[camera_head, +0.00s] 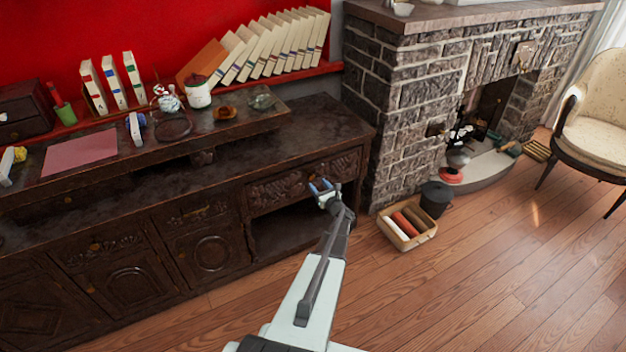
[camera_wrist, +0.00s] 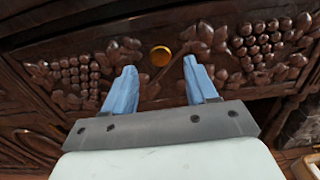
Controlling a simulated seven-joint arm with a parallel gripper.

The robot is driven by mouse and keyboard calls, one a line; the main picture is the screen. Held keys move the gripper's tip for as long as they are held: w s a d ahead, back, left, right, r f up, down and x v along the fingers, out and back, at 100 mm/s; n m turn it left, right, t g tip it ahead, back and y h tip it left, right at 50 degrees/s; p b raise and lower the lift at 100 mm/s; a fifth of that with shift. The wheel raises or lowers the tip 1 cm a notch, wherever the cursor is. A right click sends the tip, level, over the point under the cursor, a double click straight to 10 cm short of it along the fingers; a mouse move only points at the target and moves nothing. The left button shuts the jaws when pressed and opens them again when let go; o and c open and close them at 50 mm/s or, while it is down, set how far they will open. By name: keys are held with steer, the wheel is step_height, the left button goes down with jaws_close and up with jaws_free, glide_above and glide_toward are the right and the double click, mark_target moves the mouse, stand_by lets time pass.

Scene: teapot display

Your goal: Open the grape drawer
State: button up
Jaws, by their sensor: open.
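The grape drawer (camera_wrist: 75,72) is dark brown wood carved with grape clusters and leaves, and fills the wrist view. Its front (camera_head: 283,187) also shows in the head view, at the right end of the cabinet, and looks shut. A round golden knob (camera_wrist: 160,56) sits at the middle of the drawer front. My gripper (camera_wrist: 160,75) is open, with its two blue fingertips apart and nothing between them. The knob appears between and just beyond the tips, not touching them. In the head view my gripper (camera_head: 321,187) is in front of the drawer's right part, and the knob is hidden.
An open dark space (camera_head: 290,229) lies below the drawer. A crate of rolled items (camera_head: 430,236) and a black bucket (camera_head: 435,199) stand on the floor to the right, by the stone fireplace (camera_head: 400,110). Wooden floor in front of the cabinet is clear.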

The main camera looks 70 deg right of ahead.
mark_target(312, 177)
steer(key=shift+x, duration=2.85)
steer(key=shift+c, duration=0.2)
jaws_close()
